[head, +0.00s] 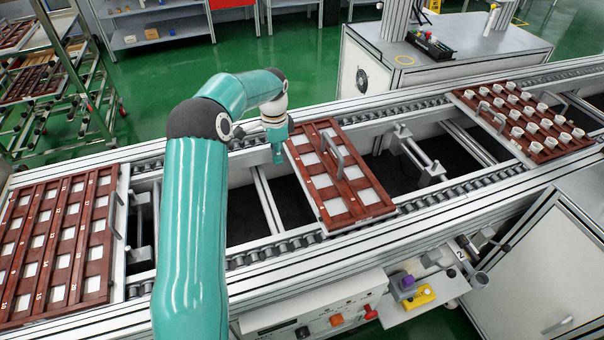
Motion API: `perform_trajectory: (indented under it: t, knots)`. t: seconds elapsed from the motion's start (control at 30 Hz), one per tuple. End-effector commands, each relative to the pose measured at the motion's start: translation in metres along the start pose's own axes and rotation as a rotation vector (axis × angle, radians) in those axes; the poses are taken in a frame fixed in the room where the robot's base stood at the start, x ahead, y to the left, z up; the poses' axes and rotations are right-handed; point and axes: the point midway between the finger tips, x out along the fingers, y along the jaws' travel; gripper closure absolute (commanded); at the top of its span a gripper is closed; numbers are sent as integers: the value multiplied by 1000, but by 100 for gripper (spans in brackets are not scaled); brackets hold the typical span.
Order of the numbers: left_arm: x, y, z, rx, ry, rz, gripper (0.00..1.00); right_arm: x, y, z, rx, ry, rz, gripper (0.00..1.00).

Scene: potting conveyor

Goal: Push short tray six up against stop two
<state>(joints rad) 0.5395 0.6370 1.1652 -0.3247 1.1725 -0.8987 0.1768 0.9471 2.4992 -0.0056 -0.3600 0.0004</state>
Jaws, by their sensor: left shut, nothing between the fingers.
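A short red-brown tray (378,207) with pale square pockets and a grey handle lies across the conveyor rails in the middle; no number on it is readable. My left gripper (278,158) is shut and empty, pointing down beside the tray's far left edge. I cannot tell whether it touches the tray. A grey metal stop (424,160) stands between the rails to the right of the tray, with a gap between them. A label "2" (461,254) is on the conveyor's near side below it. My right gripper is not in view.
A tray of white pots (497,127) stands on the conveyor further right. A larger red-brown tray (104,237) lies at the left. Near the front edge are a control box (318,312) and a yellow switch box (421,297).

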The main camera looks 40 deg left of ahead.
Motion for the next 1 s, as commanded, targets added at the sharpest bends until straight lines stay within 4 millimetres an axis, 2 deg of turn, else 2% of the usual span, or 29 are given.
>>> perform_trajectory:
  t: [0.27, 0.63, 0.8, 1.0]
  knots:
    - [29, 2, -6, 11, -3, 4, 100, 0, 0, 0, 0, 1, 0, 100]
    - [102, 4, -10, 17, -3, 5, 100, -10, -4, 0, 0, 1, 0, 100]
    - [101, 4, -38, 20, 0, 0, 100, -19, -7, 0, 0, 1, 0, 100]
    - [102, 4, -51, 19, -1, 1, 100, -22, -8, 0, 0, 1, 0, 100]
